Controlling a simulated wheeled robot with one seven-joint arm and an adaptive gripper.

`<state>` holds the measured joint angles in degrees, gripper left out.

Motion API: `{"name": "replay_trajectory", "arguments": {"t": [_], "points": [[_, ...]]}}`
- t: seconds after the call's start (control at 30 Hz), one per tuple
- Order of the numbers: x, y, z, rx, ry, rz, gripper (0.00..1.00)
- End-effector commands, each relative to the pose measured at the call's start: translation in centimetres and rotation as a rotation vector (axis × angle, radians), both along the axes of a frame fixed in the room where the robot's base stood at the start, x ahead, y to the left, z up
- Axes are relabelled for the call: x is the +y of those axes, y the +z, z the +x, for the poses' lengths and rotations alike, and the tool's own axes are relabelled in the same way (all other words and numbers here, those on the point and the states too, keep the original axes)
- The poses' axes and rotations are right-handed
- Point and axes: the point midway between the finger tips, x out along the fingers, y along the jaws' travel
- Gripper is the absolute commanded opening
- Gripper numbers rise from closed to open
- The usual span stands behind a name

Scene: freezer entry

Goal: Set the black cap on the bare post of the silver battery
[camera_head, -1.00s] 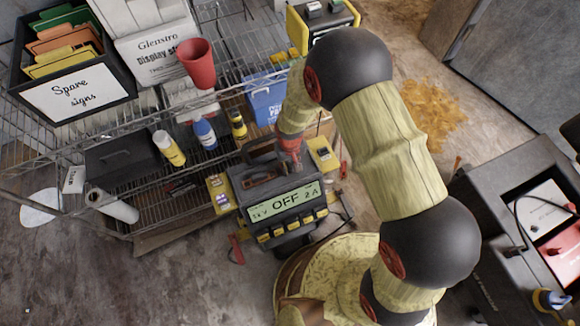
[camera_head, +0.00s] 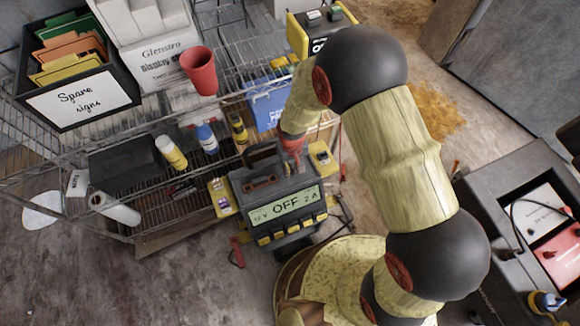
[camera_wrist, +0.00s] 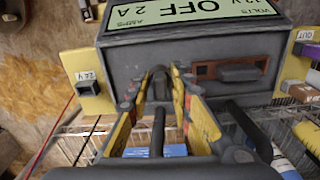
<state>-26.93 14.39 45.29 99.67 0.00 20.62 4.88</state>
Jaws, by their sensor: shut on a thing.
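My gripper (camera_wrist: 159,82) points at the grey-black charger (camera_wrist: 145,55) in the wrist view. Its yellow fingers are closed around a dark, rounded, upright piece (camera_wrist: 159,98). I cannot tell whether this piece is the black cap or part of the charger's handle. In the head view my red-tipped gripper (camera_head: 293,145) is at the charger's back right top, beside its black handle (camera_head: 262,150). The charger's display (camera_head: 288,205) reads OFF.
A wire shelf (camera_head: 150,225) with bottles and a black box (camera_head: 125,160) stands at the left. A red cup (camera_head: 199,72) and a sign box (camera_head: 80,95) are above it. A black unit (camera_head: 490,205) with white and red panels stands at the right. Open floor lies at the lower left.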

Motion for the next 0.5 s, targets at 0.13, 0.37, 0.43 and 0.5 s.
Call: {"name": "replay_trajectory", "arguments": {"t": [0.13,0.37,0.43,0.5], "points": [[-1.6,3.0,-1.5,-0.001,-0.002,0.000,0.04],[-4.6,6.0,-4.4,0.001,-0.003,0.000,0.04],[-5.6,6.6,-5.3,0.002,-0.003,-0.001,0.04],[-6.4,7.1,-6.1,0.000,-0.003,0.000,0.04]]}}
